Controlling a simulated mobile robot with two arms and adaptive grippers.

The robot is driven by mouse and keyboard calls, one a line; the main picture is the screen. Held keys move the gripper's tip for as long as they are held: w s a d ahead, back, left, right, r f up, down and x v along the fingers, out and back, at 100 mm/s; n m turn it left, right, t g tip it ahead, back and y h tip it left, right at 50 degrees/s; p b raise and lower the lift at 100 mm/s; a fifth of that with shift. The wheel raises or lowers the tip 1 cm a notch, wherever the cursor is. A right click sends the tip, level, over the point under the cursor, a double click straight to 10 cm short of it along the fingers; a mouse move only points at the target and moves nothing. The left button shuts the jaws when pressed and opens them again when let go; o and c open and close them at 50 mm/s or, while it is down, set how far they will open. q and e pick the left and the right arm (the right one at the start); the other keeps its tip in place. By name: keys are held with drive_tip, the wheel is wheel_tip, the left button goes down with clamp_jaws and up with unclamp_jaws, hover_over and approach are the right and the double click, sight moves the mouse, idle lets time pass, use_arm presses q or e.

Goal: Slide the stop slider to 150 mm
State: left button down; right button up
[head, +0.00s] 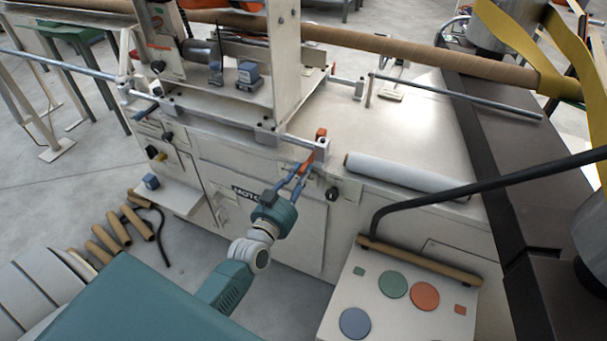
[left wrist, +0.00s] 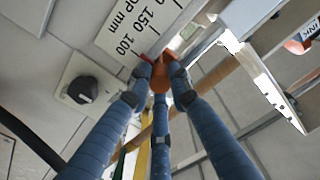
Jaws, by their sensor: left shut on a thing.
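The stop slider is a small orange knob (head: 320,134) on the rail at the front of the machine. In the left wrist view the orange knob (left wrist: 160,82) sits between the fingertips. My left gripper (head: 303,172) is shut on it, its blue fingers reaching up from below. A white scale plate (left wrist: 136,30) marked in mm shows 100 and 150 beside the slider. My right gripper is not in view.
A black rotary knob (left wrist: 83,90) is on the panel beside the scale. A pale roll (head: 405,175) lies on the machine top right of the slider. A panel with round coloured pads (head: 393,284) stands at lower right. Cardboard tubes (head: 118,229) lie at left.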

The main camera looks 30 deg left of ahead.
use_arm(q)
drive_tip(key=a, duration=0.3)
drive_tip(key=shift+a+r, duration=0.2)
drive_tip(key=shift+a, duration=0.1)
drive_tip(key=c, duration=1.6)
unclamp_jaws()
drive_tip(key=shift+r, duration=0.1)
drive_tip(key=shift+s+d+f, duration=0.15)
drive_tip(key=shift+s+f, duration=0.1)
drive_tip(key=shift+s, duration=0.3)
drive_tip(key=s, duration=1.1)
drive_tip(key=shift+d+r, duration=0.15)
drive_tip(key=shift+d, duration=0.1)
